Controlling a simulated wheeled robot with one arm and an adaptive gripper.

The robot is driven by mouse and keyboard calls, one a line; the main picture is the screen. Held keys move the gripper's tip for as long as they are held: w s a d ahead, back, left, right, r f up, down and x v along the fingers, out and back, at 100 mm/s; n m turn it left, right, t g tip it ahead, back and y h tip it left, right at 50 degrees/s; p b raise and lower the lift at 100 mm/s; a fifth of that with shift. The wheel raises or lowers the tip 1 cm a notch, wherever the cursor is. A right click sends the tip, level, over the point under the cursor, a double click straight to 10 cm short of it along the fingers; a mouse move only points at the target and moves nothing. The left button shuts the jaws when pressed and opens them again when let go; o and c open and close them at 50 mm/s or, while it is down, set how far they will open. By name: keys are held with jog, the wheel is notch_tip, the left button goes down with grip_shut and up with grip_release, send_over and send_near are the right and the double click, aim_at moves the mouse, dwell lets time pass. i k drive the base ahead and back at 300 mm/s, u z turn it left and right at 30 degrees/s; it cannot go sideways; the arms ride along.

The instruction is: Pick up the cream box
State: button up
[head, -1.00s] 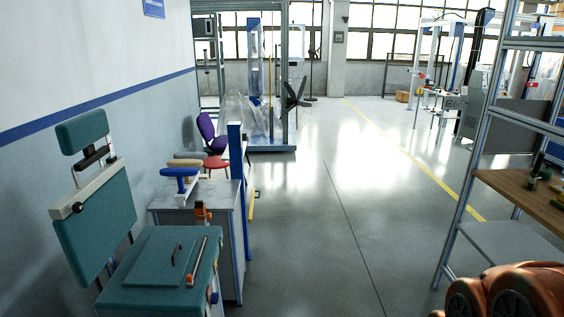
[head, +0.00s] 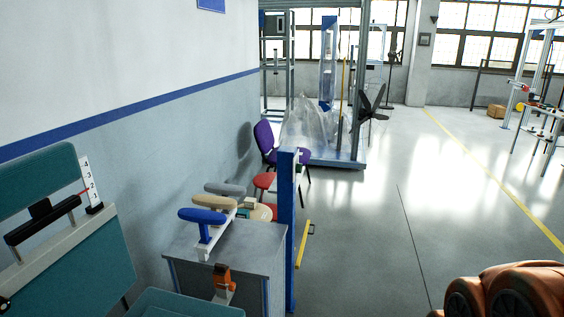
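A small pale cream block (head: 250,203), likely the cream box, shows behind the armrests, over a round tan surface (head: 262,213). It is small and partly hidden, so its full shape is unclear. A teal item (head: 242,213) is close beside it, at its lower left. My gripper is not in view; only an orange part of my own arm shows at the lower right.
A grey cabinet (head: 228,245) carries blue, tan and grey armrests (head: 204,215). A blue post (head: 287,230) stands at its right. A purple chair (head: 264,138) stands behind. The floor (head: 370,230) to the right is clear.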

aim_at(249, 203)
jog(key=u, duration=0.35)
jog(key=i, duration=1.3)
jog(key=u, duration=0.35)
